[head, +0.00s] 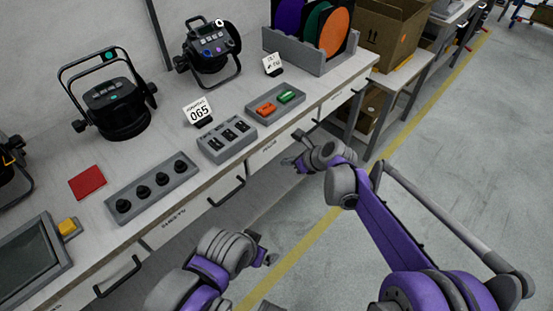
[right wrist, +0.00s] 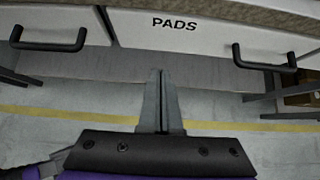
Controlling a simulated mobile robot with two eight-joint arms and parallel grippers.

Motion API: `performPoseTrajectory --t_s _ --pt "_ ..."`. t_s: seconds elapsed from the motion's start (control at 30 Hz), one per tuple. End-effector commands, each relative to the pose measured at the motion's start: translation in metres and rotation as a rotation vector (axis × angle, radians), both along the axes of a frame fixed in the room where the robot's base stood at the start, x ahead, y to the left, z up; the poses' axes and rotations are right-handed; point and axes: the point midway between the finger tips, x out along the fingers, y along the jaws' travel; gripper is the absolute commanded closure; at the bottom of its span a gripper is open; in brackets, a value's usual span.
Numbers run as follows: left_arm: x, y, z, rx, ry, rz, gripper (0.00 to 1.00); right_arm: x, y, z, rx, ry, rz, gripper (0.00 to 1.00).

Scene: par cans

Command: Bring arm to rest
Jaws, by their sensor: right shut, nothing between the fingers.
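My right arm reaches in from the lower right in the head view. Its gripper (head: 298,163) is in front of the bench drawers, over the floor, and empty. In the right wrist view, the right gripper's fingers (right wrist: 162,100) are pressed together with nothing between them, below a drawer front labelled PADS (right wrist: 200,30). My left gripper (head: 265,257) shows at the bottom middle of the head view, beside the bench front. It is small and partly hidden by its own wrist, so its opening is unclear.
The bench (head: 160,154) carries two stage lamps (head: 114,107) (head: 211,48), a grey knob tray (head: 152,187), a red pad (head: 87,182) and a rack of coloured discs (head: 315,50). Drawer handles (head: 227,193) stick out towards my arms. The floor (head: 460,140) to the right is clear.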

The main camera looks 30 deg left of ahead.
Motion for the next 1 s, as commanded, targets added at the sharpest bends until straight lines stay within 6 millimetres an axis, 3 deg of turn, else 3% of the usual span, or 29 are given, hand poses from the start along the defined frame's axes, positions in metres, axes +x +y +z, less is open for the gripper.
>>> performPoseTrajectory --t_s 0.1,0.3,0.63,0.73,0.87,1.0 --pt "0.001 0.000 0.006 0.000 -0.002 0.000 0.00 -0.005 -0.019 0.020 0.000 -0.001 -0.002 1.00" --pt "0.000 0.000 0.010 0.000 -0.004 0.000 0.00 -0.012 -0.038 0.039 -0.002 0.000 -0.001 1.00" --pt "0.000 0.000 0.010 0.000 -0.004 0.000 0.00 -0.014 -0.044 0.044 -0.004 -0.002 0.001 1.00" --pt "0.000 0.000 0.010 0.000 -0.004 0.000 0.00 -0.017 -0.057 0.048 -0.030 -0.040 0.027 1.00" --pt "0.000 0.000 0.011 0.000 -0.004 0.000 0.00 -0.033 -0.103 0.058 -0.142 -0.183 0.138 1.00" --pt "0.000 0.000 0.010 0.000 -0.004 0.000 0.00 -0.069 -0.175 0.069 -0.343 -0.395 0.352 1.00"
